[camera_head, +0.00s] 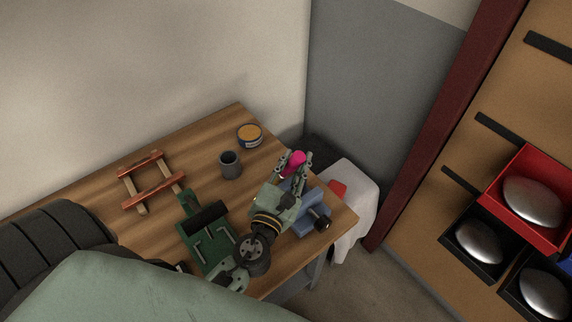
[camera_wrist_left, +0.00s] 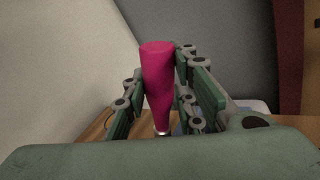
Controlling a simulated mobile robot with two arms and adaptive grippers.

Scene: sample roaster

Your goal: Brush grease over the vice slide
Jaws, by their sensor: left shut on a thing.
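The blue vice (camera_head: 310,220) sits near the right corner of the bench, partly hidden behind my left gripper; I cannot make out its slide clearly. My left gripper (camera_head: 297,163) is over the vice and shut on a brush with a pink handle (camera_head: 293,157). In the left wrist view the pink handle (camera_wrist_left: 158,80) stands nearly upright between the fingers, with a pale metal band at its lower end. The bristles are hidden. A round tin with an orange top (camera_head: 250,131) stands near the bench's back edge. My right gripper does not show.
A dark grey cup (camera_head: 230,165) stands on the wooden bench (camera_head: 195,155). A white cloth (camera_head: 352,200) is just beyond the right edge.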

